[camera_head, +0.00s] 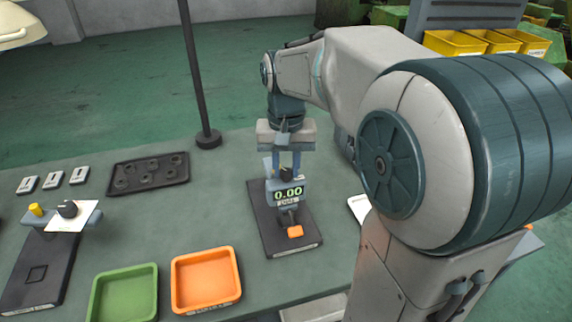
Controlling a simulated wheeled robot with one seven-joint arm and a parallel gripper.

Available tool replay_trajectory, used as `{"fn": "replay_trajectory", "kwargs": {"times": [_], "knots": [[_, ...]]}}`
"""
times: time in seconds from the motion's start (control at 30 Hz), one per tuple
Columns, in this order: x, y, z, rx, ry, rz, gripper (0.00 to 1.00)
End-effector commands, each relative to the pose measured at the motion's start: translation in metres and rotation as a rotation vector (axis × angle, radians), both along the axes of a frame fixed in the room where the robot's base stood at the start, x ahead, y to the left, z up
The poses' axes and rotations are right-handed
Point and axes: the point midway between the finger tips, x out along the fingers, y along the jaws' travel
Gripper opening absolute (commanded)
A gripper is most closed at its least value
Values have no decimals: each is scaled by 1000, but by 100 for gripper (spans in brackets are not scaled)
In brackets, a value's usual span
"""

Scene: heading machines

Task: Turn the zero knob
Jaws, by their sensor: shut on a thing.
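A gauge (288,193) with a lit display reading 0.00 stands on a dark base plate (262,220) on the bench. A small dark knob (287,172) shows at the top of the gauge and looks like the zero knob. My gripper (286,173) points down from above, its fingers on either side of this knob and shut on it. The fingers hide part of the knob, so its turn angle cannot be told. An orange piece (295,231) sits at the front of the gauge's stand.
An orange tray (206,250) and a green tray (152,292) lie at the bench front. A second fixture with a black knob (67,208) and yellow knob (37,209) stands left. A dark tray (122,179) and a pole (199,100) are behind.

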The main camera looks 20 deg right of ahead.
Motion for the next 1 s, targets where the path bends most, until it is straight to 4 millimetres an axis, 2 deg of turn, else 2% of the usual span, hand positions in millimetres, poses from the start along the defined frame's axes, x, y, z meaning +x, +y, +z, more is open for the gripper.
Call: {"fn": "replay_trajectory", "kwargs": {"times": [0.2, 0.23, 0.3, 0.67, 0.77, 1.0], "knots": [[1, 0, 1, 0, -3, 0, 2], [1, 0, 1, 0, -3, 0, 33], [1, 0, 1, 0, -3, -1, 47], [1, 0, 6, 0, -3, -1, 47], [1, 0, 19, -1, -6, -1, 47], [1, 0, 74, 0, -7, -1, 47]]}}
